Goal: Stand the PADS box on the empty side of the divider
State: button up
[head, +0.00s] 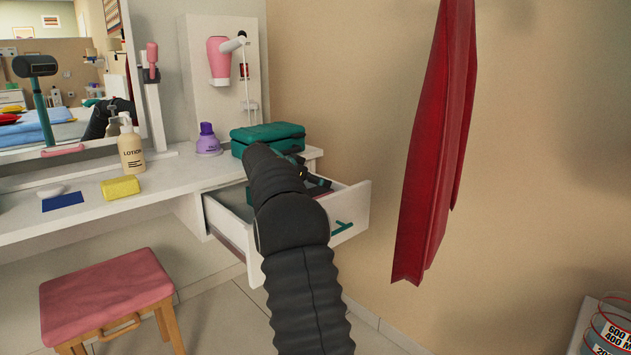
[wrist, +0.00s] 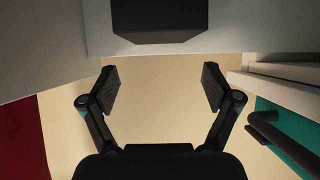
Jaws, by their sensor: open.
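No box with a readable PADS label shows in either view. The open white drawer (head: 350,207) has a teal handle on its front, and my arm covers much of its inside. A divider cannot be made out. My gripper (wrist: 158,88) is open, with nothing seen between its fingers. In the head view it is at the drawer, mostly hidden behind my arm. A dark block (wrist: 158,20) shows at the top of the wrist view against pale panels; I cannot tell what it is.
A teal case (head: 270,132) stands on the white vanity top behind the drawer. A purple bottle (head: 208,140), lotion bottle (head: 131,148) and yellow block (head: 121,188) stand further left. A red garment (head: 432,150) hangs at right. A pink stool (head: 105,295) stands at front left.

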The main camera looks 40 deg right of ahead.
jog(key=shift+r+p, duration=0.5)
jog(key=shift+p, duration=0.1)
jog(key=v, duration=1.2)
jog(key=shift+a+r, duration=0.1)
jog(key=shift+r, duration=0.05)
jog(key=s+a+n+t+y, duration=0.3)
jog(key=s+a+n+y, duration=0.45)
jog(key=s+a, duration=1)
jog(key=s+a+f+n+y, duration=0.1)
jog(key=s+a+f+n, duration=0.2)
jog(key=s, duration=0.4)
jog(key=s+a+f+n+t+y, duration=0.1)
jog(key=s+a+f+n+y, duration=0.1)
jog(key=s+a+f, duration=0.4)
jog(key=s+a+f+n+y, duration=0.1)
jog(key=s+a+f+n, duration=0.3)
jog(key=s, duration=0.5)
jog(key=shift+s+a+f+n+t+y, duration=0.3)
jog(key=shift+a+f+n+t+y, duration=0.1)
jog(key=shift+a, duration=0.55)
